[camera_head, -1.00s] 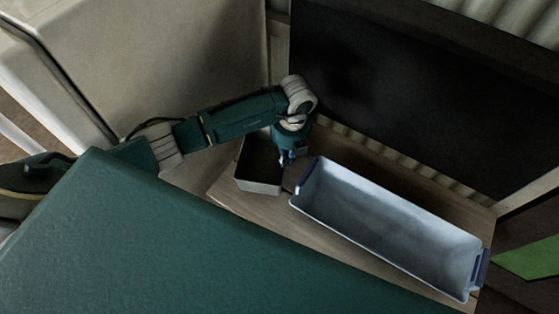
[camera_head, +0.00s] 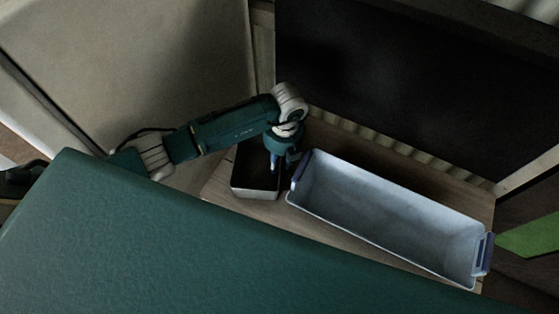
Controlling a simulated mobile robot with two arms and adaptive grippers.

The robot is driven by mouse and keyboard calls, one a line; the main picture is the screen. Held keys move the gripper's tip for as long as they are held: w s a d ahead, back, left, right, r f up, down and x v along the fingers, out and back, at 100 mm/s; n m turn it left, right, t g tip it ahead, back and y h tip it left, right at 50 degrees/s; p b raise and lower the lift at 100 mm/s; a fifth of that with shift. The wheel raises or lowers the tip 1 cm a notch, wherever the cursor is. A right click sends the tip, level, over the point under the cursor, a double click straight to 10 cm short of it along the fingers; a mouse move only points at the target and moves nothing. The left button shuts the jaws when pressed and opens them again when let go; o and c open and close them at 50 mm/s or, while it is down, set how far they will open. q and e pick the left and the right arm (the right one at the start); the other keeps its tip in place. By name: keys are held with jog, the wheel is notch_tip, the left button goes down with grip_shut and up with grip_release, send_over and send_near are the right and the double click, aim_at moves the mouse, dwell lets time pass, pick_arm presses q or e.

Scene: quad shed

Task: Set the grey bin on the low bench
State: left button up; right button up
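The long, open grey bin (camera_head: 390,225) has dark blue handles at both ends and looks empty. It is over the wooden low bench (camera_head: 225,207) and appears to rest on it, though the near underside is hidden. My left gripper (camera_head: 283,161) points down just left of the bin's left handle (camera_head: 302,172), above a small dark-inside tray. Its fingers look spread, with nothing between them. My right gripper is not in view.
The small metal-edged tray (camera_head: 256,193) stands close to the bin's left end. A dark panel (camera_head: 400,90) rises behind the bench. A pale cabinet side (camera_head: 130,70) stands at left. A green patch (camera_head: 530,236) lies at far right.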

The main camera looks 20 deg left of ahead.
pick_arm(q)
jog(key=shift+r, duration=0.1)
jog(key=shift+r, duration=0.2)
notch_tip(320, 180, up, 12)
jog(key=p, duration=0.9)
jog(key=shift+d+p, duration=0.3)
jog(key=shift+d, duration=0.1)
jog(key=shift+w, duration=0.1)
